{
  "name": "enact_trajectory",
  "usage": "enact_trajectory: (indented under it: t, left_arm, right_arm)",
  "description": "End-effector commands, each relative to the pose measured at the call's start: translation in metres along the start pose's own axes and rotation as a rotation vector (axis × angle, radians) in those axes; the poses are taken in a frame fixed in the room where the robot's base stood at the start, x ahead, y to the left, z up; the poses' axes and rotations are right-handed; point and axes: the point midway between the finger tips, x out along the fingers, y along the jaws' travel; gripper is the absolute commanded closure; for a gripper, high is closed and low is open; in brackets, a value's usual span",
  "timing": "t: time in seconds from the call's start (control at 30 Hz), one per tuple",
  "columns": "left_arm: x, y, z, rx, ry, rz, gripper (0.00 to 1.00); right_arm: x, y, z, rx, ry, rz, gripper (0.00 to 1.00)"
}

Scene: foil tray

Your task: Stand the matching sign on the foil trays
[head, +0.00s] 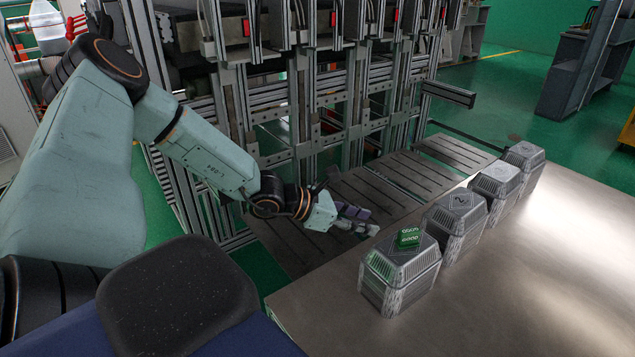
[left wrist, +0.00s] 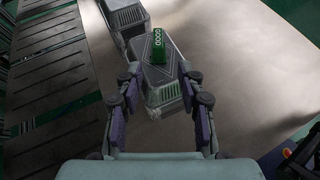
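Several grey foil trays with ribbed, clear-looking lids stand in a row along the left edge of the metal table. On the nearest tray (head: 398,282), a small green sign (head: 408,238) with white lettering rests on the lid. In the left wrist view the sign (left wrist: 159,46) reads "GOOD" and appears to stand on the tray lid (left wrist: 158,78). My left gripper (head: 370,221) is just left of the nearest tray. In the left wrist view its fingers (left wrist: 158,82) are spread, with nothing held; the sign lies beyond the fingertips. My right gripper is not in view.
The second tray (head: 455,227) has a dark mark on its lid; more trays (head: 494,188) (head: 521,166) stand behind it. The metal table (head: 540,270) is clear to the right. A slatted dark platform (head: 385,190) and metal frame (head: 300,110) lie left of the table.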

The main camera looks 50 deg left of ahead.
Motion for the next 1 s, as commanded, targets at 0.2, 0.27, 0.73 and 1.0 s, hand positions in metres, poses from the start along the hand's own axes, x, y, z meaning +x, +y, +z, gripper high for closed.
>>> enact_trajectory:
  t: [0.2,0.27,0.73,1.0]
  left_arm:
    - [0.007,-0.086,-0.074,0.333,0.334,-0.259,0.61]
    - [-0.001,-0.114,-0.106,0.485,0.458,-0.368,0.61]
    - [-0.092,-0.231,-0.242,1.781,0.723,-1.167,0.61]
    - [-0.104,-0.282,-0.250,2.177,0.442,-1.348,0.61]
  right_arm:
    - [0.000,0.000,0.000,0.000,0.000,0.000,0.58]
    - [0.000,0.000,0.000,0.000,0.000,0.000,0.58]
    - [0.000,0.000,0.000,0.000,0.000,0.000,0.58]
    - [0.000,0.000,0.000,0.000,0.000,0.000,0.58]
